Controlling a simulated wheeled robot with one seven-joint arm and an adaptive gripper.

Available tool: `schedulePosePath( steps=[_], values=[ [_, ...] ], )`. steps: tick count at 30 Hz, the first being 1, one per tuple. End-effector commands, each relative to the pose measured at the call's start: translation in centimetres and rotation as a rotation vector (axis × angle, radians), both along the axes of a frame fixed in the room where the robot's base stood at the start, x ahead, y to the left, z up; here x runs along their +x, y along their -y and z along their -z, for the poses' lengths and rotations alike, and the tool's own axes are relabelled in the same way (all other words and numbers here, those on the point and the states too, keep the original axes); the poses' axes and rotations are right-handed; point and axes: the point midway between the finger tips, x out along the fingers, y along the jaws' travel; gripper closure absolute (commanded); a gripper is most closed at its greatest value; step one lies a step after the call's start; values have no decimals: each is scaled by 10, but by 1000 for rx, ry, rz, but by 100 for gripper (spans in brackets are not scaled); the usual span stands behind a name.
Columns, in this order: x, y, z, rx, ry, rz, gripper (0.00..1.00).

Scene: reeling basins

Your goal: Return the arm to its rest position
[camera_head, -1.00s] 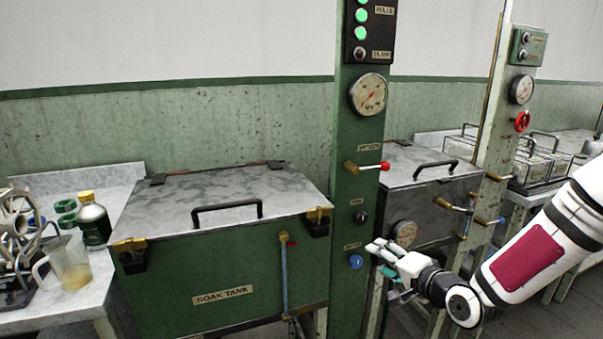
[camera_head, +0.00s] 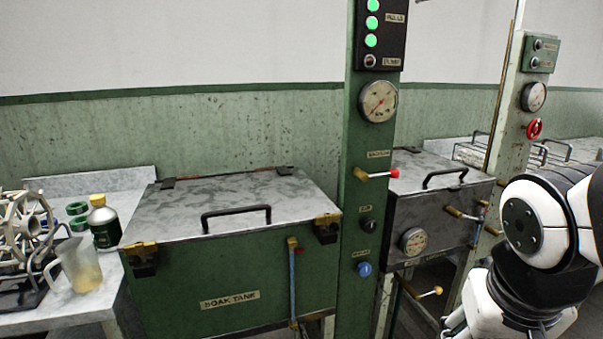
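My arm comes in at the right edge of the head camera view, its white and black links bent downward in front of the second tank. My gripper is not clearly visible; only white and dark arm parts show near the bottom edge, and the fingertips are out of sight. The green soak tank (camera_head: 225,262) stands at the centre left with its lid closed. The green post (camera_head: 362,150) beside it carries lit green lamps, a gauge (camera_head: 379,101), a red-tipped lever (camera_head: 376,174) and a blue knob (camera_head: 364,269).
A darker tank (camera_head: 440,215) with a closed lid stands behind my arm. A second post (camera_head: 515,130) has a red valve wheel (camera_head: 535,129). On the left bench stand a jug (camera_head: 78,266), a dark bottle (camera_head: 104,226) and a reel (camera_head: 22,225).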

Motion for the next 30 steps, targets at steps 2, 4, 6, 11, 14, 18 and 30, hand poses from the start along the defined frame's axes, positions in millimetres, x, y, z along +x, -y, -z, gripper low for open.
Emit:
schedulePosePath(
  steps=[2, 4, 6, 11, 14, 18, 30],
  values=[
    [-27, -8, -7, 19, -35, -37, 46],
    [-47, -15, -11, 40, -68, -66, 46],
    [-65, -20, -14, 60, -98, -99, 46],
    [-105, -32, -19, 113, -157, -176, 46],
    [-117, -35, -30, 128, -172, -202, 46],
    [-114, -35, -51, 122, -140, -200, 46],
    [-114, -34, -137, 104, -13, -211, 46]
  ],
)
